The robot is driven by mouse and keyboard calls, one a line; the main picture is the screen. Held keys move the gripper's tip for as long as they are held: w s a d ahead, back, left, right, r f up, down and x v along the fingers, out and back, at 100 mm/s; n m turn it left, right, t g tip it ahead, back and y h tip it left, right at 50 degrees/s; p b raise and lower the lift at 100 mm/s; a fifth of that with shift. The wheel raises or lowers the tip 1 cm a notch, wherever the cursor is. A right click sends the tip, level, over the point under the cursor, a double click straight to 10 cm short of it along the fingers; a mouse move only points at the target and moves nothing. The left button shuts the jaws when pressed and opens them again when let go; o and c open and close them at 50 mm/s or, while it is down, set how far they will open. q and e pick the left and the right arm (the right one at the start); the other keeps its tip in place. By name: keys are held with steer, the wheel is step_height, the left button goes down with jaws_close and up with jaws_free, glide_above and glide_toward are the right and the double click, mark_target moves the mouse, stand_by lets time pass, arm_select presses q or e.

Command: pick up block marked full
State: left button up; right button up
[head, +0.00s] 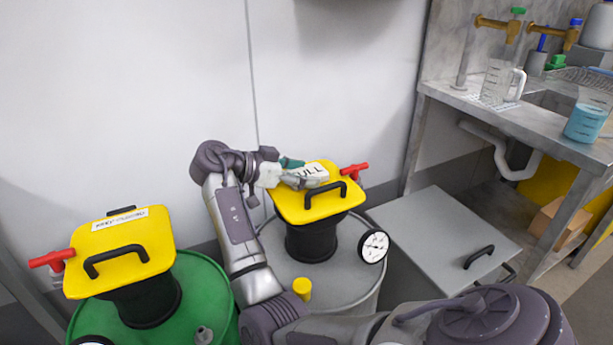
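The white block marked FULL (313,172) is at the yellow top (325,206) of the grey drum. Its last letters, "ULL", show, and its left end is covered by my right gripper. My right gripper (297,177) reaches in from the left over this top, with its fingers at the block's left end. Whether the fingers grip the block or only stand around it cannot be told. A small teal piece (291,162) shows beside the fingers. My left gripper is not in view.
A green drum (205,285) with a yellow top (130,262) and a white label (120,217) stands at the left. Red handles and black bars stick up from both tops. A grey lidded box (440,235) and a sink bench (450,95) with jugs are at the right.

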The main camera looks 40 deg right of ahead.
steer(key=c, duration=0.7)
steer(key=shift+r, duration=0.1)
